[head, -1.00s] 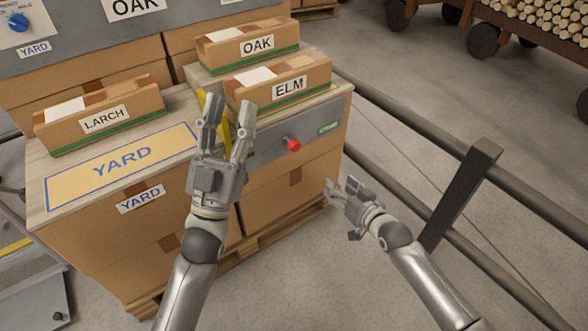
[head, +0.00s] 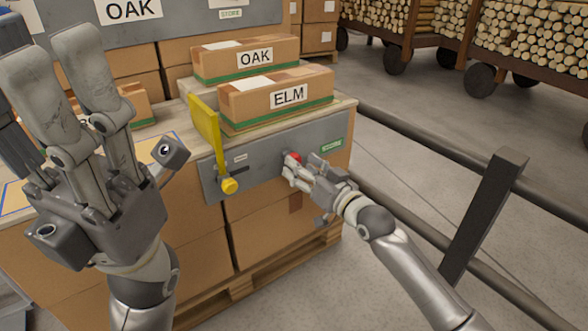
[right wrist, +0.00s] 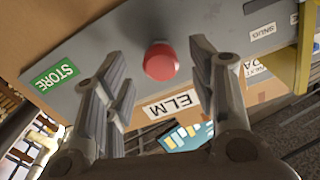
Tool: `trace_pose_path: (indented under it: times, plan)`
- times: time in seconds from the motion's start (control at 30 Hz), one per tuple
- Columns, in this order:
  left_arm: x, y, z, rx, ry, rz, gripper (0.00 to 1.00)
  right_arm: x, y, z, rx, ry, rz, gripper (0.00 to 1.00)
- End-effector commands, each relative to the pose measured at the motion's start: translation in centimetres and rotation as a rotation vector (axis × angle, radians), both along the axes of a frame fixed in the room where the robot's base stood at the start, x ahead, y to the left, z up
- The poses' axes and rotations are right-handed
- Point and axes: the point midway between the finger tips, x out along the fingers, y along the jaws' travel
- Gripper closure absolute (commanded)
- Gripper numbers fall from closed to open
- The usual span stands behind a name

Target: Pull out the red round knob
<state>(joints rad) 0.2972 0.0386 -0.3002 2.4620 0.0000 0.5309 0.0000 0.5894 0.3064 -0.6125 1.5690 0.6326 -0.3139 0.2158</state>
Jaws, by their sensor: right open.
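The red round knob (head: 295,158) sits on the grey front panel (head: 262,170) below the ELM box, partly hidden by my right gripper in the head view. My right gripper (head: 292,172) is open, with its fingertips at the knob. In the right wrist view the knob (right wrist: 161,62) shows between the two spread fingers (right wrist: 158,75), with a gap on each side. I cannot tell how far the fingertips reach past it. My left gripper (head: 57,50) is raised large at the left of the head view, fingers apart and empty.
A yellow lever (head: 207,130) with a round yellow end stands left of the knob on the same panel. The ELM box (head: 270,115) and OAK box (head: 225,65) lie on top. A dark rail post (head: 485,215) stands right of my right arm.

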Motion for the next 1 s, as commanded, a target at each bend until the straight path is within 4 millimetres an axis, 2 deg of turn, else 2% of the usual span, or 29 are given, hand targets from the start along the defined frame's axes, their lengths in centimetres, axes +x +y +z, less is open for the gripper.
trace_pose_path:
  times: [0.1, 0.3, 0.67, 1.0]
  plan:
    - [-0.8, -0.1, 0.0, 0.002, -0.035, 0.001, 0.60, 1.5, 1.1, -0.3, 0.000, -0.002, 0.001, 0.47]
    - [-1.5, -0.1, 0.6, 0.004, -0.063, 0.003, 0.60, 2.9, 2.1, -0.1, 0.000, 0.000, 0.000, 0.47]
    - [-1.6, -0.2, 0.8, 0.005, -0.070, 0.004, 0.60, 3.1, 2.3, 0.0, -0.001, 0.001, 0.000, 0.47]
    - [-1.7, -0.2, 0.8, 0.005, -0.070, 0.003, 0.60, 3.1, 2.3, 0.0, -0.001, 0.001, 0.000, 0.91]
